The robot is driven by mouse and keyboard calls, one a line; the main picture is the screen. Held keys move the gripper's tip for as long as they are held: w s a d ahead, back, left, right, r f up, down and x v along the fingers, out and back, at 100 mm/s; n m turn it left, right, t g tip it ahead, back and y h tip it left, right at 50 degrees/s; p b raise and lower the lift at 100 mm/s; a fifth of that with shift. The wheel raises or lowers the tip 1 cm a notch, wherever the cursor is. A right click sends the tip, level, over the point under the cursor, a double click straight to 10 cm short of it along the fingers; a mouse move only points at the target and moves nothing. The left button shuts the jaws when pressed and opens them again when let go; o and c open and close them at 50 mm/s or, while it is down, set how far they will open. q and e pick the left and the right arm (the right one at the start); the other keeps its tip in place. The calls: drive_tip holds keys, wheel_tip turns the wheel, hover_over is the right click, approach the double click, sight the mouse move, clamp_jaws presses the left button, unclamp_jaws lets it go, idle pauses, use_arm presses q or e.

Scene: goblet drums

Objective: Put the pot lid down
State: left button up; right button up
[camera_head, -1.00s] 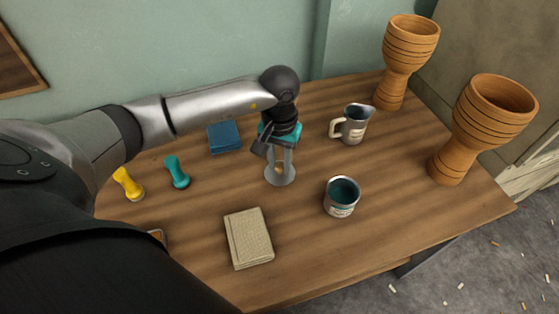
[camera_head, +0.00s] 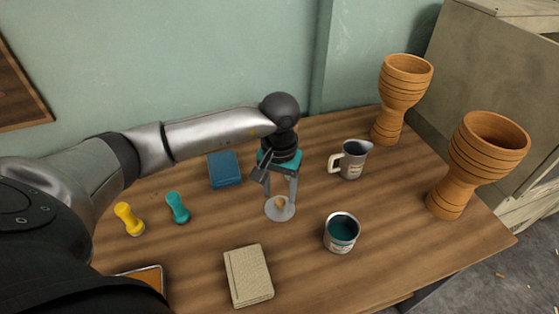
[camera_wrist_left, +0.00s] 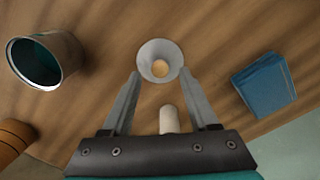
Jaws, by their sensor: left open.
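The pot lid (camera_head: 287,213) is a small grey disc with a tan knob, and it appears to lie flat on the wooden table, knob up. It also shows in the left wrist view (camera_wrist_left: 146,50), just beyond the fingertips. My left gripper (camera_head: 281,200) points down over the lid. Its fingers are spread and empty, one at each side of the knob; I cannot tell whether they touch the lid. In the left wrist view the open fingertips (camera_wrist_left: 160,74) flank the lid's near edge. My right gripper is not in view.
A blue book (camera_head: 224,170) lies behind left of the lid, a beige book (camera_head: 248,276) in front. A can (camera_head: 341,233) and a jug (camera_head: 351,160) stand to the right. Two goblet drums (camera_head: 402,95) (camera_head: 478,160) stand at the right edge.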

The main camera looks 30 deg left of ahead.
sight(279, 202)
use_arm(q)
wheel_tip(279, 202, up, 9)
drive_tip(key=p, duration=0.2)
drive_tip(key=shift+r, duration=0.15)
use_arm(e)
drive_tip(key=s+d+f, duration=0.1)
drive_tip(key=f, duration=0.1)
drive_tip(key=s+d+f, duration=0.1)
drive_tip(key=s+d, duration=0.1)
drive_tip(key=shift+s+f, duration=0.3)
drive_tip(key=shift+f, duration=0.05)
use_arm(q)
drive_tip(key=shift+s, duration=0.1)
